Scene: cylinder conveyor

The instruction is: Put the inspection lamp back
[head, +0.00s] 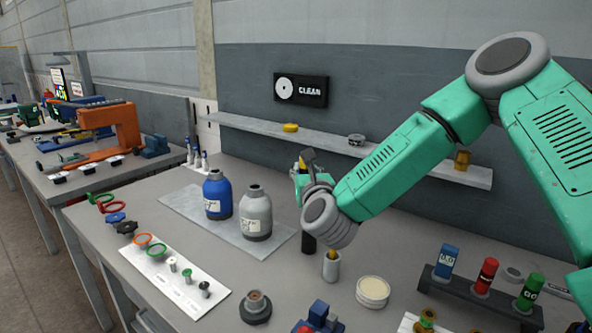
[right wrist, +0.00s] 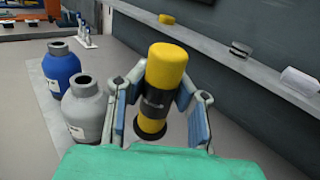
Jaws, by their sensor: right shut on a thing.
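The inspection lamp, a yellow cylinder with black bands (right wrist: 166,72), stands between the blue-padded fingers of my right gripper (right wrist: 163,105) in the right wrist view. The gripper is shut on it. In the head view my right gripper (head: 306,183) is above the bench, right of the grey bottle (head: 256,215). A yellow bit of the lamp (head: 302,164) shows there, partly hidden by the gripper. A dark cylinder (head: 308,241) shows directly below the gripper; I cannot tell whether it is part of the lamp. My left gripper is not in view.
A blue bottle (head: 217,194) stands beside the grey one on a grey mat. A small pale cup (head: 331,267) and a round cream-coloured tin (head: 373,291) stand in front of the gripper. A rack of coloured tubes (head: 470,294) is at right. A wall shelf (head: 330,142) runs behind.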

